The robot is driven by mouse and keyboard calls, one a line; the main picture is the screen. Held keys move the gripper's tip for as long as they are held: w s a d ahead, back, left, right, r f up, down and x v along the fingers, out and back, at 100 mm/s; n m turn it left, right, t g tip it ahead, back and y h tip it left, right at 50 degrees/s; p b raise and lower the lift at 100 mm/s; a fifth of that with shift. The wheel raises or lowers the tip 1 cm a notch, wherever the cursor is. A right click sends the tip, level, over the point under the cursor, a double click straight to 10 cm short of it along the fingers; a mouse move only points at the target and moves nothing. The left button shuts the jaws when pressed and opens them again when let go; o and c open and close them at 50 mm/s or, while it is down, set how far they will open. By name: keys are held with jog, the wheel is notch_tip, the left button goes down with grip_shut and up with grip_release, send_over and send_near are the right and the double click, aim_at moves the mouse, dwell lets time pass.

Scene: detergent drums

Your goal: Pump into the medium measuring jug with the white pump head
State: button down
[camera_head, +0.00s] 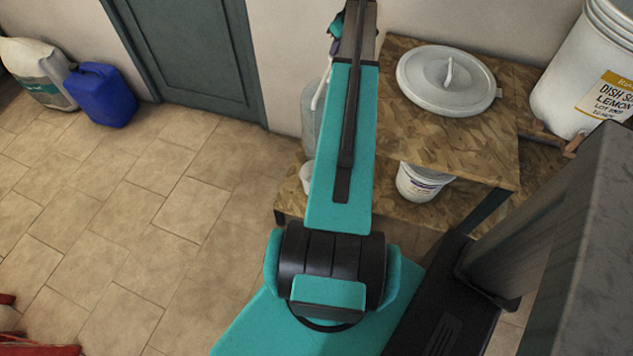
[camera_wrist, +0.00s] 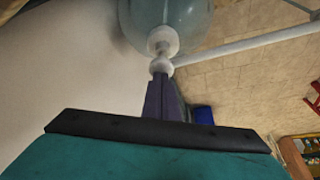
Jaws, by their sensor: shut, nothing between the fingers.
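The white pump head (camera_wrist: 160,66) stands on a clear container (camera_wrist: 165,12) in the wrist view, with its long white spout (camera_wrist: 250,46) reaching right. My gripper (camera_wrist: 159,78) is shut and empty, its fingertips at the pump head's top; I cannot tell whether they touch. In the head view my gripper (camera_head: 335,46) is partly hidden at the top. The clear container (camera_head: 311,125) shows beside my arm, with part of the white spout (camera_head: 321,92). A small white vessel (camera_head: 306,179) is below on the low wooden shelf, mostly hidden; I cannot tell its size class.
A round white lid (camera_head: 447,78) lies on the wooden stand (camera_head: 455,135). A labelled white bucket (camera_head: 420,183) is under it. A large dish soap drum (camera_head: 585,75) is at right. A blue canister (camera_head: 102,95) and a pale jug (camera_head: 38,75) stand left.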

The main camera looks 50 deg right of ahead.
jog(key=shift+f+b, duration=0.5)
jog(key=shift+f, duration=0.65)
jog(key=shift+r, duration=0.1)
jog(key=shift+r+p, duration=1.15)
jog(key=shift+r, duration=1.3)
jog(key=shift+f, duration=0.1)
jog(key=shift+f+b, duration=1.25)
jog(key=shift+f, duration=1.25)
jog(key=shift+r, duration=0.2)
jog(key=shift+r+p, duration=1.2)
jog(key=shift+r, duration=1.2)
